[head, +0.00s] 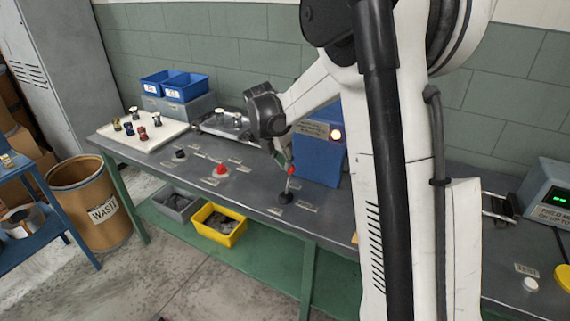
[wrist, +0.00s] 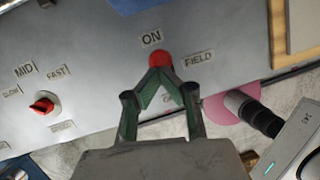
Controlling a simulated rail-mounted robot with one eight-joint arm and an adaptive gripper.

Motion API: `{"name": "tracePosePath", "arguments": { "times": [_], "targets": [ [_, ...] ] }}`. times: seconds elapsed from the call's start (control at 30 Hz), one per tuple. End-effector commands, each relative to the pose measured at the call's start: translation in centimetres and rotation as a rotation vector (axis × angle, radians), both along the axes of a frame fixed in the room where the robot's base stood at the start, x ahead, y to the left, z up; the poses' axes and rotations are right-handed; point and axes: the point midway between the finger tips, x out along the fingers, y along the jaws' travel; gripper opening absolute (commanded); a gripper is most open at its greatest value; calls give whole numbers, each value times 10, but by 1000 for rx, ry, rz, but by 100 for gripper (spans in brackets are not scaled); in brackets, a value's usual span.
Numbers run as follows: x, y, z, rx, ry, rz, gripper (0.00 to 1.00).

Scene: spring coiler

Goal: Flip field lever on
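The field lever has a red tip (head: 291,171) on a thin shaft that rises from a round black base (head: 286,198) on the bench top. In the wrist view its red knob (wrist: 159,59) lies just below the ON label (wrist: 151,38) and left of the FIELD label (wrist: 198,59). My gripper (head: 286,160) is at the lever's top. In the wrist view my gripper's fingertips (wrist: 158,73) come together at the knob's near edge and overlap it; the knob does not appear between them. The lever's shaft and base are hidden there, and another label is partly covered.
A red selector knob (wrist: 44,105) with speed labels is on the bench left of the lever. A blue box (head: 318,160) with a lit orange lamp stands behind the lever. A white tray (head: 140,137) and blue bins (head: 185,87) are farther left.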

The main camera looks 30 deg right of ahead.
Motion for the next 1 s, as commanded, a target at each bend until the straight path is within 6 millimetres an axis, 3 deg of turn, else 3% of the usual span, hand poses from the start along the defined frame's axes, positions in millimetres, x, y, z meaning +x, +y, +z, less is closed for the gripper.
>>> {"name": "tracePosePath", "arguments": {
  "times": [0.17,0.37,0.7,1.0],
  "targets": [
    [-2,4,3,-1,0,0,0],
    [-14,25,20,0,0,0,0],
    [-16,44,84,0,-1,-2,0],
    [-15,52,115,0,-1,-3,0]
  ]
}}
